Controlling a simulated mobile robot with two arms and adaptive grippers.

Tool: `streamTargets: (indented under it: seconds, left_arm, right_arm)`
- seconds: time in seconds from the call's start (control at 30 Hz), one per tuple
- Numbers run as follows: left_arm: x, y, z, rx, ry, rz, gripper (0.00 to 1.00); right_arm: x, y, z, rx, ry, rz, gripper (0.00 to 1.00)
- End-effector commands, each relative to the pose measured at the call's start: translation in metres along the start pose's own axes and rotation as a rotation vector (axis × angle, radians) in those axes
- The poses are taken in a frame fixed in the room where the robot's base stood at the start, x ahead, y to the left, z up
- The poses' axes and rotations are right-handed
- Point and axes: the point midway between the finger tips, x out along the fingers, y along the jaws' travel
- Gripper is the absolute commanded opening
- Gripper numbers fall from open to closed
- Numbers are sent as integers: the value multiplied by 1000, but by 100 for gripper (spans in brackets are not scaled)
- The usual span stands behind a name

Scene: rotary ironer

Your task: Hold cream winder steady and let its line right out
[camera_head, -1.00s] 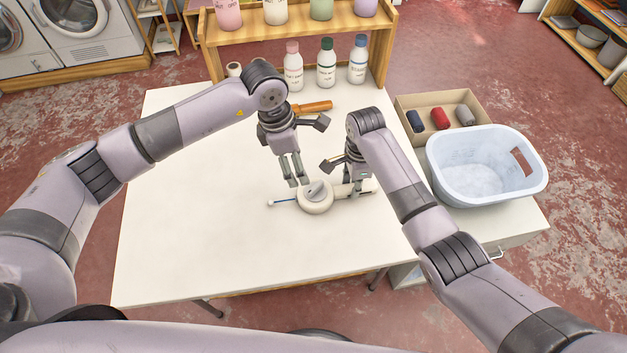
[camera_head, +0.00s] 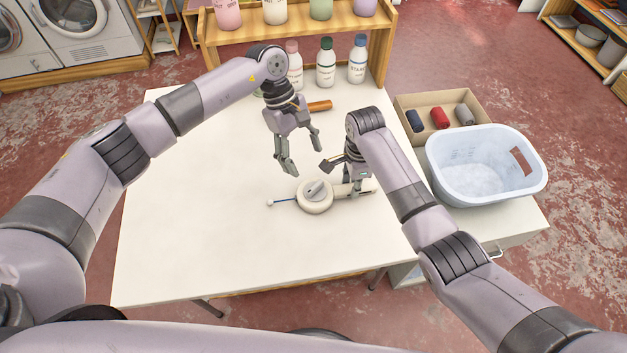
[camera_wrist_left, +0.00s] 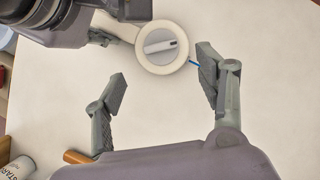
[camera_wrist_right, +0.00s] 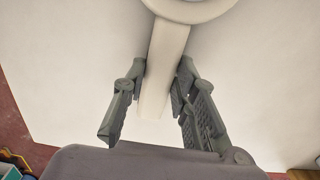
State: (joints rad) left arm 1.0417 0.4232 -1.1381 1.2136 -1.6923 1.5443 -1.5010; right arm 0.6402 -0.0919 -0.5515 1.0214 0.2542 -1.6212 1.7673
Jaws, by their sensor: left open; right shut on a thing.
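The cream winder (camera_head: 308,209) lies on the white table, a round body with a grey knob (camera_head: 317,189) on top and a flat handle to the right. A short blue line (camera_head: 285,202) with a pale end piece (camera_head: 270,203) sticks out of its left side. My right gripper (camera_head: 357,191) is shut on the handle; the right wrist view shows the handle (camera_wrist_right: 166,65) between its fingers. My left gripper (camera_head: 303,160) is open and empty, above and behind the winder. The left wrist view shows the winder (camera_wrist_left: 145,57) beyond its spread fingers, with the line partly hidden by one finger.
An orange-brown handled item (camera_head: 320,106) and several bottles (camera_head: 326,65) stand or lie at the back by a wooden shelf (camera_head: 381,50). A pale blue basket (camera_head: 487,190) and a cardboard box (camera_head: 440,104) of rolls are at the right. The table's left half (camera_head: 190,220) is clear.

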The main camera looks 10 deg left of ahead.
Motion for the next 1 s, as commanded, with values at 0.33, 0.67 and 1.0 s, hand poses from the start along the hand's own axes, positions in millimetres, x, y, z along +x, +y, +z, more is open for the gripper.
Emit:
streamTargets:
  seconds: [0.33, 0.67, 1.0]
  left_arm:
    - [69, -1, 1, -2, -2, -2, 65]
    - [91, 0, 0, -2, 1, 1, 65]
    - [90, 0, 0, -2, 1, 1, 56]
  right_arm:
    - [0, 0, 0, 0, 0, 0, 0]
    - [0, 0, 0, 0, 0, 0, 0]
    - [0, 0, 0, 0, 0, 0, 0]
